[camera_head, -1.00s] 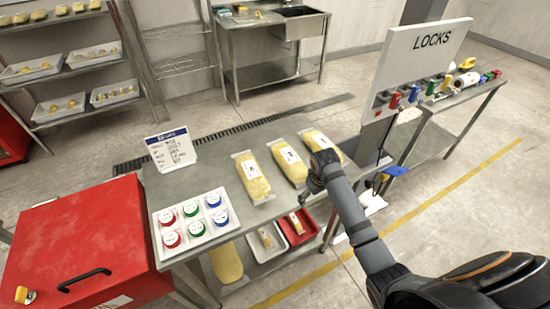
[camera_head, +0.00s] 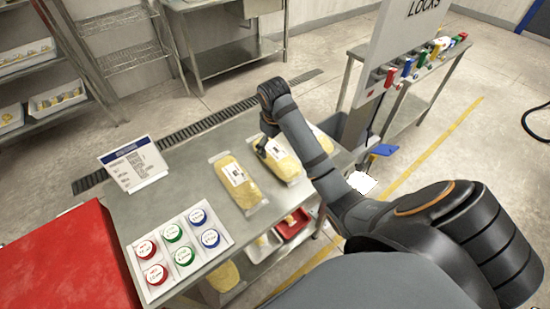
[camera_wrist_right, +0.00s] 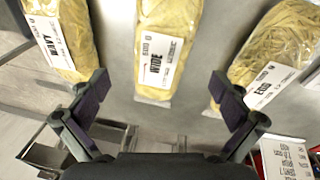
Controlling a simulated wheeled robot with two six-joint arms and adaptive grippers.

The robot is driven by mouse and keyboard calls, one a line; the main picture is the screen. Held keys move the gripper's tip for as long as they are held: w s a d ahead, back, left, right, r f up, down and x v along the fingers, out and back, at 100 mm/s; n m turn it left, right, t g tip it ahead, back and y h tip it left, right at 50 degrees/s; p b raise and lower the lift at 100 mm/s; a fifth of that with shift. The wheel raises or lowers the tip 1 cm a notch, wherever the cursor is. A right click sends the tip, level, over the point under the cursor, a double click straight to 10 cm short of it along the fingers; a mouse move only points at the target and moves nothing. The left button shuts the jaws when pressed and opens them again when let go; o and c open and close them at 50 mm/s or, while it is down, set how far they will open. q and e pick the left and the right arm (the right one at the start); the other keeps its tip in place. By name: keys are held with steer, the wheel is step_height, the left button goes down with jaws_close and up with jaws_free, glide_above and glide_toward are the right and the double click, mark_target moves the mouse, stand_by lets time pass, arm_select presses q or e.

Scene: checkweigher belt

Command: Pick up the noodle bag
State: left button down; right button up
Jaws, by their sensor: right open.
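Three clear bags of yellow noodles lie on the steel table. In the head view they are a left bag (camera_head: 250,194), a middle bag (camera_head: 288,169) and a right bag (camera_head: 325,141) partly hidden by my right arm. In the wrist view the labels read WAVY on the left bag (camera_wrist_right: 72,38), WIDE on the middle bag (camera_wrist_right: 182,22) and EGG on the right bag (camera_wrist_right: 262,48). My right gripper (camera_head: 267,128) is over the far end of the middle bag. Its fingers (camera_wrist_right: 160,105) are spread and empty, either side of the WIDE bag's end. My left gripper is not in view.
A white sign (camera_head: 134,164) stands at the table's back left. A tray of coloured round containers (camera_head: 220,257) sits at the front left, beside a red box (camera_head: 70,260). A lock board (camera_head: 388,50) stands right. A red bin (camera_head: 293,224) is below the table.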

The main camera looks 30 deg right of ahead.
mark_target(275, 152)
steer(key=f, duration=0.1)
steer(key=f+b, duration=0.1)
steer(key=shift+w+d+f, duration=0.1)
steer(key=shift+w+f, duration=0.25)
steer(key=shift+f, duration=0.05)
steer(key=shift+w+f+b, duration=0.25)
steer(key=shift+f+b, duration=0.05)
steer(key=shift+d+f, duration=0.1)
steer(key=shift+f, duration=0.1)
step_height(275, 152, down, 4)
steer(key=shift+w+r, duration=0.15)
steer(key=shift+r, duration=0.05)
steer(key=shift+w+d+f, duration=0.1)
steer(key=shift+d+f, duration=0.05)
steer(key=shift+f, duration=0.2)
steer(key=shift+c, duration=0.7)
steer(key=c, duration=1.2)
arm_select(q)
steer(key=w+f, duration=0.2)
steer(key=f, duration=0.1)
arm_select(e)
steer(key=shift+r, duration=0.1)
steer(key=shift+c, duration=0.7)
steer(key=shift+r, duration=0.1)
